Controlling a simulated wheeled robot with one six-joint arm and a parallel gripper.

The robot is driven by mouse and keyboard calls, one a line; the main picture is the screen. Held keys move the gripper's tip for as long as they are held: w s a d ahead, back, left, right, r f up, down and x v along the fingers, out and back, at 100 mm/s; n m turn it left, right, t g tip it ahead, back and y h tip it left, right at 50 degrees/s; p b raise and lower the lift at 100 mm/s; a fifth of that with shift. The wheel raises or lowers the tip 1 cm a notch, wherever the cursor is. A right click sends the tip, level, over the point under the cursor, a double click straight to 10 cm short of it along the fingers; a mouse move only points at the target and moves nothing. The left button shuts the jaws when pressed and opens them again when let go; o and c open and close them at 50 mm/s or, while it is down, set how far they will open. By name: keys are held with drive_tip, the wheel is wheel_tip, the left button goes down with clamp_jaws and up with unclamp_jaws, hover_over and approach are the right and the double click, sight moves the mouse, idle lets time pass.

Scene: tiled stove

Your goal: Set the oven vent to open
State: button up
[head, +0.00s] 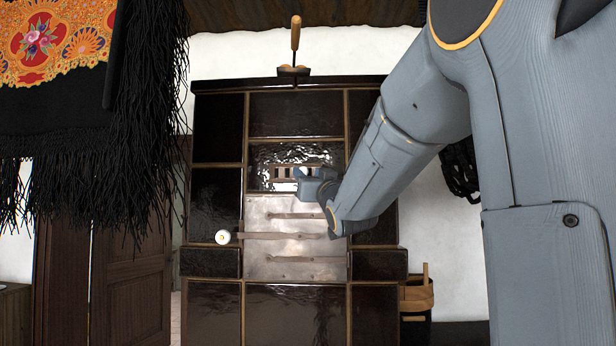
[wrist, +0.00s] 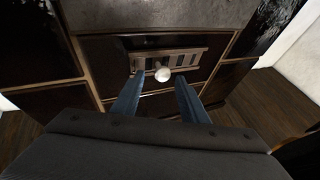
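The oven vent is a small slotted grille (head: 284,173) set in a dark glossy panel of the tiled stove, above the metal door. It also shows in the wrist view as a slotted strip (wrist: 184,58) with dark gaps between light bars. A round pale knob (wrist: 162,75) sits on the strip's lower edge. My gripper (head: 300,174) is in front of the vent and hides its right part in the head view. In the wrist view my gripper (wrist: 159,81) is open, with one blue finger on each side of the knob. I cannot tell whether either finger touches it.
The metal door (head: 285,257) has several wooden bars and a white ball (head: 222,236) at the left. A wooden-handled object (head: 295,45) stands on the stove (head: 219,118). Fringed cloth (head: 150,95) hangs at left. A wooden bucket (head: 418,295) stands at right.

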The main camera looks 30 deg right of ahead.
drive_tip(key=b+v, duration=0.1)
drive_tip(key=v, duration=0.5)
drive_tip(key=shift+s+b, duration=0.2)
drive_tip(key=shift+b, duration=0.1)
drive_tip(key=shift+f, duration=0.1)
drive_tip(key=a+f+g, duration=0.2)
drive_tip(key=f+g, duration=0.2)
drive_tip(key=f, duration=0.8)
drive_tip(key=s+a+f+g+y, duration=0.1)
drive_tip(key=a+f+g, duration=0.15)
drive_tip(key=f, duration=0.85)
drive_tip(key=a+f+g, duration=0.2)
drive_tip(key=f+g, duration=0.3)
drive_tip(key=f, duration=0.7)
drive_tip(key=s+a+f+g+y, duration=0.1)
drive_tip(key=s+a+f+g, duration=0.4)
drive_tip(key=s+f, duration=0.5)
drive_tip(key=s+a+f+n+g, duration=0.1)
drive_tip(key=s+a+f+g, duration=0.3)
drive_tip(key=s+f, duration=0.7)
drive_tip(key=s+g, duration=0.1)
drive_tip(key=s, duration=0.2)
drive_tip(key=shift+a+g+y, duration=0.35)
drive_tip(key=shift+a+y, duration=0.05)
